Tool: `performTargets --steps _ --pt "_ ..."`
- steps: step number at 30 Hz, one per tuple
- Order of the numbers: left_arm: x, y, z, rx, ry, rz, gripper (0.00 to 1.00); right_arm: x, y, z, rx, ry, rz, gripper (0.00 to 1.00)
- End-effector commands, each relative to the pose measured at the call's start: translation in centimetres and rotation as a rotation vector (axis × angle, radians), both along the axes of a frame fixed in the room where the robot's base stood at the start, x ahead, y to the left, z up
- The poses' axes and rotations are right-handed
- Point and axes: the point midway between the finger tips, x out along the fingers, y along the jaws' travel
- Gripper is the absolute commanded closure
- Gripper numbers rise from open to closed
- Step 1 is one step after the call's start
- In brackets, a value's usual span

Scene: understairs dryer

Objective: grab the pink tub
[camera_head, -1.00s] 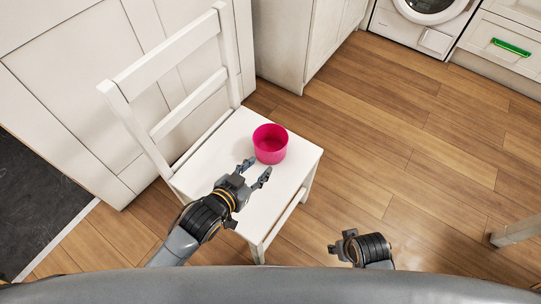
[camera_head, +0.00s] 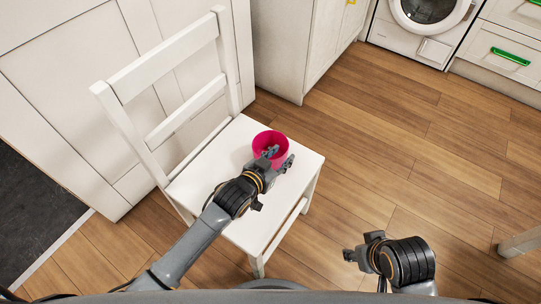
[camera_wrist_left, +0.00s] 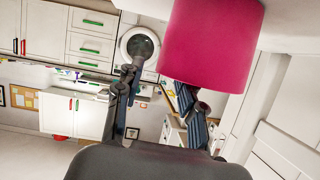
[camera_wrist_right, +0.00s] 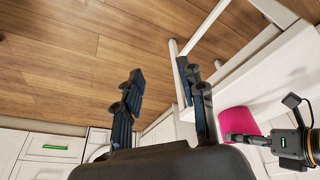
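The pink tub (camera_head: 263,138) stands upright on the white chair seat (camera_head: 215,160). It fills the upper right of the left wrist view (camera_wrist_left: 210,45). It also shows at the right of the right wrist view (camera_wrist_right: 237,120). My left gripper (camera_head: 280,157) is open at the tub's near side, with one fingertip over the tub's opening in the head view. In the left wrist view the tub hides part of one finger; I cannot tell whether they touch. My right gripper (camera_head: 361,251) is open and empty over the floor, right of the chair.
The chair's backrest (camera_head: 165,60) rises left of the tub. White cabinets (camera_head: 295,45) stand behind the chair. A washing machine (camera_head: 425,25) is at the back right. A pale furniture leg (camera_head: 520,242) shows at the right edge. The wooden floor (camera_head: 400,140) between is clear.

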Motion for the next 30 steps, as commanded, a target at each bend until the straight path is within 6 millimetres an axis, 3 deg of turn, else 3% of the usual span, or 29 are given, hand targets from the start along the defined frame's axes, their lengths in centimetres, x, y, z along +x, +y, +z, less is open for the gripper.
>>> performTargets --steps 6,14,20,30 --pt "1.9 -1.1 -1.1 0.000 0.000 0.000 0.61 -0.3 -0.1 0.1 0.000 -0.004 0.000 0.60" --pt "2.0 -1.2 -1.1 0.000 0.000 0.000 0.61 -0.3 -0.1 0.2 0.000 -0.004 -0.001 0.60" --pt "2.0 -1.2 -1.1 0.001 0.001 0.000 1.00 -0.4 -0.1 0.2 0.000 -0.004 0.000 0.60" --pt "2.0 -1.2 -1.1 0.002 0.000 0.001 1.00 -0.3 -0.1 0.2 0.000 -0.004 0.000 0.60"
